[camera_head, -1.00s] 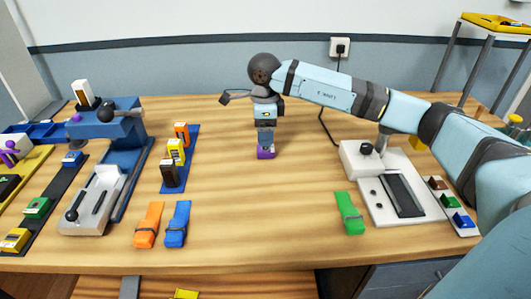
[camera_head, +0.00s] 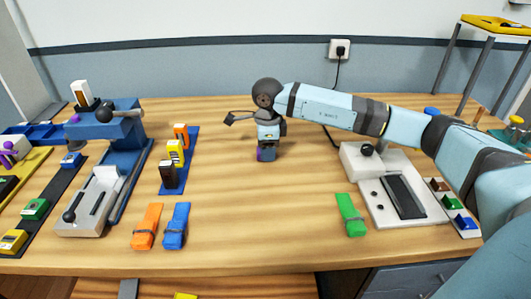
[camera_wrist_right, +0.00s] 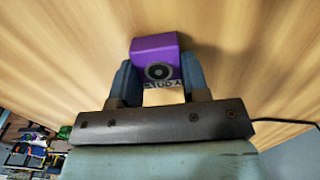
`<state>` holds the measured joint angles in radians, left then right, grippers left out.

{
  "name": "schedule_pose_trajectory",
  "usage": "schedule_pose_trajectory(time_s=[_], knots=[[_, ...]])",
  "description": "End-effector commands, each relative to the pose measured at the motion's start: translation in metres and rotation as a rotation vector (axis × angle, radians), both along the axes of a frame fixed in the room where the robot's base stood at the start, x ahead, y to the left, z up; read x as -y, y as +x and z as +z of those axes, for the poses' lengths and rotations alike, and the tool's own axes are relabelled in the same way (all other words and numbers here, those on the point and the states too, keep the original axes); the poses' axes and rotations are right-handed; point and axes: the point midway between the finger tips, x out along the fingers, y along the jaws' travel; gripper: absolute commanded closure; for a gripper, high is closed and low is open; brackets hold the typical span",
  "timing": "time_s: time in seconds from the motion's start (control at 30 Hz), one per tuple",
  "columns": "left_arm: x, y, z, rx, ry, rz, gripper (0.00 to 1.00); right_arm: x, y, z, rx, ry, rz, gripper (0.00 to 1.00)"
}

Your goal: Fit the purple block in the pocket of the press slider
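The purple block (camera_wrist_right: 154,58) stands on the table between the two fingers of my right gripper (camera_wrist_right: 159,72). In the head view a little of the purple block (camera_head: 260,155) shows beside the fingers of the right gripper (camera_head: 268,150). The fingers sit close along both sides of the block; I cannot tell whether they press on it. A blue press (camera_head: 122,125) with a black ball knob stands at the left, with a grey slider-like part (camera_head: 90,205) in front of it. The pocket is not clear at this size. My left gripper is not in view.
Orange (camera_head: 147,226), blue (camera_head: 176,226) and green (camera_head: 351,215) clips lie near the front. A dark blue strip (camera_head: 192,152) holds upright blocks left of my gripper. A white fixture (camera_head: 428,208) with a dark slot stands right. The table's middle is clear.

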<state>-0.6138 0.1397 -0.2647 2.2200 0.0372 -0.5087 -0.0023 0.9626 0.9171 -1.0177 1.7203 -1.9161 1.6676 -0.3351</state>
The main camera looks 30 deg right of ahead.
Motion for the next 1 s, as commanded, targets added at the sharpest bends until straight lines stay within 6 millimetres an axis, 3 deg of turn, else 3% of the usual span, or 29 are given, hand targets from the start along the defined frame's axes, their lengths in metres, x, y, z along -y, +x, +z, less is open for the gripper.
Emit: schedule_pose_trajectory(time_s=[0.07,0.33,0.5,0.67,1.0], knots=[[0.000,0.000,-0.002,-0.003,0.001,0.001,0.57,0.000,0.000,0.001,0.001,0.000,0.000,0.96],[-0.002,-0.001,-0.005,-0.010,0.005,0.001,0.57,0.000,0.000,0.003,0.001,0.000,0.000,0.96],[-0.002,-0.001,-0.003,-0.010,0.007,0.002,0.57,0.000,0.001,0.019,0.003,0.002,0.000,0.96],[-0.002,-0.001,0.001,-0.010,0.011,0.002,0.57,0.000,0.001,0.050,0.006,0.001,0.001,0.96],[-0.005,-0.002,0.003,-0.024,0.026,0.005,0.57,0.000,0.001,0.148,0.005,0.000,0.000,0.96]])
